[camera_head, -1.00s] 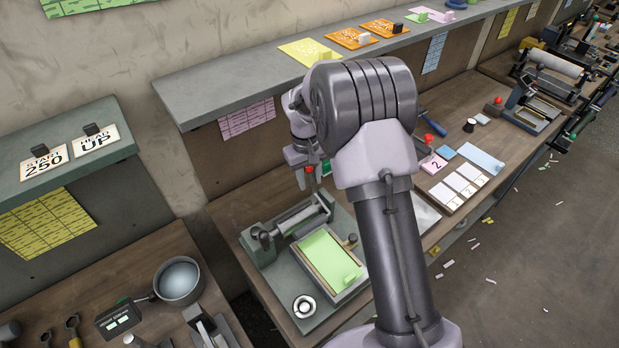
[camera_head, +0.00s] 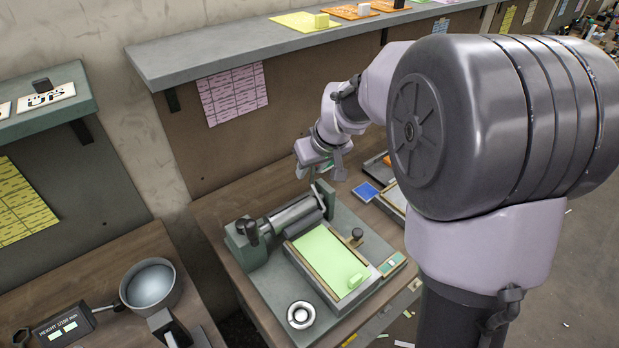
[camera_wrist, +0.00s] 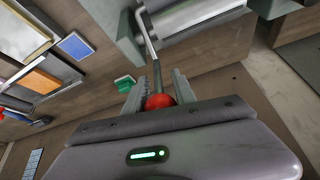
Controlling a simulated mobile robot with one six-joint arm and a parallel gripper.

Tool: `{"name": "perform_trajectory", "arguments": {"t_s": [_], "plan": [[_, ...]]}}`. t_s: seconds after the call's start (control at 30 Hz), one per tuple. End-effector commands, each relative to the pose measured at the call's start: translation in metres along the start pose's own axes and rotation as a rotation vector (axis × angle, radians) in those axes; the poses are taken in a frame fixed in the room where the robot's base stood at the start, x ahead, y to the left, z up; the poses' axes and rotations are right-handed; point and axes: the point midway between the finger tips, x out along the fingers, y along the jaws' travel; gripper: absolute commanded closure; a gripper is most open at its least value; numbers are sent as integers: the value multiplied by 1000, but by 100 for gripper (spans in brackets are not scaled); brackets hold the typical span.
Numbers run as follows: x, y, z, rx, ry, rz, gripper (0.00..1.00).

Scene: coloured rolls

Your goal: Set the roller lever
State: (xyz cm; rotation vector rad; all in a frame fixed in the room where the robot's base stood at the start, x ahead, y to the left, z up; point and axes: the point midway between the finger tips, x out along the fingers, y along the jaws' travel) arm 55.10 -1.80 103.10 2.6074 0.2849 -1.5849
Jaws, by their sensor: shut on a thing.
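The roller lever shows in the wrist view as a thin metal rod (camera_wrist: 148,42) with a red ball knob (camera_wrist: 158,101). My gripper (camera_wrist: 154,88) is shut on the red knob, which sits between the two fingers. The rod runs from the knob to the end bracket of the grey roller (camera_wrist: 205,14). In the head view, my gripper (camera_head: 318,170) is at the far end of the press, just behind its roller (camera_head: 297,214). The knob is hidden there by the gripper. The roller lies across the far end of the bed with a light green sheet (camera_head: 322,254).
A white ring-shaped dish (camera_head: 300,314) stands at the front left. A blue pad (camera_head: 366,191) lies right of the press. A shelf (camera_head: 250,45) runs along the wall above. My arm hides the right side.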

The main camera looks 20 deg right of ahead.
Motion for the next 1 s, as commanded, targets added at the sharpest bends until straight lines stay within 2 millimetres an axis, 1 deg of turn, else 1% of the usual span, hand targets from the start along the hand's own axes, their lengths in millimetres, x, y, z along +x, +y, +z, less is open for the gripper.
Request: {"name": "perform_trajectory", "arguments": {"t_s": [0.23, 0.27, 0.3, 0.33, 0.37, 0.6, 0.7, 0.77, 0.87, 1.0], "plan": [[0, -1, 2, 2, -7, -2, 100], [0, -1, 2, 2, -7, -2, 62], [0, 0, 2, 2, -6, -2, 54], [0, 0, 2, 2, -6, -2, 48], [0, 0, 2, 2, -6, -2, 47], [0, 0, 1, 1, -5, -2, 47], [-6, 0, 0, 1, -4, -1, 47], [-16, 0, -1, 1, -3, -1, 47], [-42, 0, -2, 1, -1, 1, 47], [-82, 0, -3, 2, -1, 0, 47]]}}
